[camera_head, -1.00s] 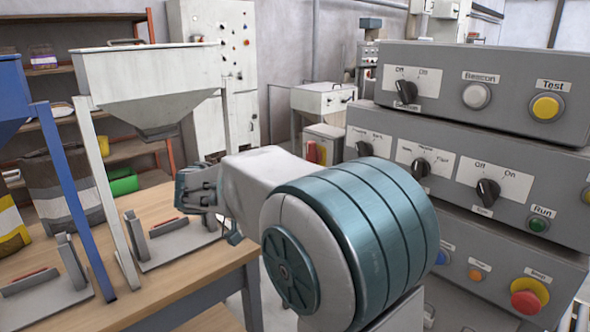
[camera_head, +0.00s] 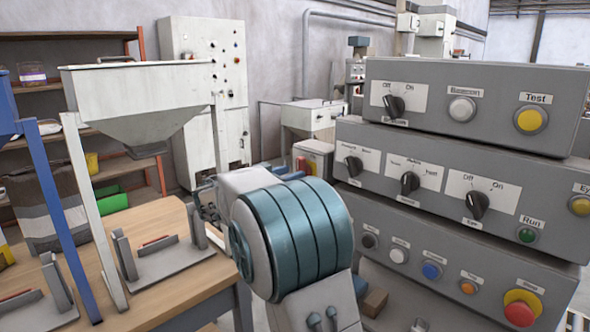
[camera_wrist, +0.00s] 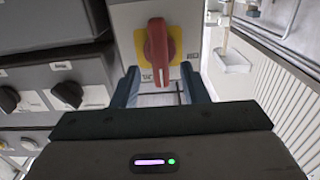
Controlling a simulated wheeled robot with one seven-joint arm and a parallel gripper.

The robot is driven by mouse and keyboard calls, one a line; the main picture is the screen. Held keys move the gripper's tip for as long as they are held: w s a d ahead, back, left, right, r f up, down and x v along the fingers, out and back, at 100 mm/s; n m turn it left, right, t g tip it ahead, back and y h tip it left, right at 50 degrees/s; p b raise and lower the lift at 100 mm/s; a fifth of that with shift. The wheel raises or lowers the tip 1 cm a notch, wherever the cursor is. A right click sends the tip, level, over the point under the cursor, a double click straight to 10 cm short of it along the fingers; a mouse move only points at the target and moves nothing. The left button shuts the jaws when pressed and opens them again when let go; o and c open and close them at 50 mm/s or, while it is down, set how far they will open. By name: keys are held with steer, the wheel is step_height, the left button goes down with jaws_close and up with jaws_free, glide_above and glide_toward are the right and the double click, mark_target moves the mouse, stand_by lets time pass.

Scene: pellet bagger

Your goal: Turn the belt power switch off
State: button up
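A red rotary switch (camera_wrist: 157,50) on a yellow plate sits on a grey-white box straight ahead in the wrist view. In the head view the red switch (camera_head: 304,166) shows small on a low box behind my arm. My gripper (camera_wrist: 160,92) is open and empty, its two dark fingers apart below and either side of the red handle, seemingly short of it. The stacked grey control panel (camera_head: 400,152) has Off/On knobs, one at the top (camera_head: 394,106) and one in the middle row (camera_head: 477,204). Their small lower labels are too blurred to tell which is belt power.
The grey panels stand close on the left in the wrist view (camera_wrist: 45,78). In the head view, a wooden table (camera_head: 165,222) with a white hopper (camera_head: 135,95) stands left of my arm. A tall white cabinet (camera_head: 205,85) stands behind. A red stop button (camera_head: 521,308) is on the lowest panel.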

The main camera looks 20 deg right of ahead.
steer(key=shift+x, duration=1.45)
steer(key=c, duration=0.6)
steer(key=shift+f+n+b, duration=0.15)
steer(key=shift+n+b, duration=0.15)
steer(key=shift+b, duration=0.05)
steer(key=shift+w+a+f+n+b, duration=0.1)
steer(key=shift+n+b, duration=0.5)
steer(key=shift+n, duration=2.25)
steer(key=shift+w+d+f+n+b, duration=0.15)
steer(key=shift+n+b, duration=0.4)
steer(key=shift+n, duration=2.35)
steer(key=shift+w+a+f+n+b, duration=0.15)
steer(key=shift+n+b, duration=0.45)
steer(key=shift+n, duration=2.25)
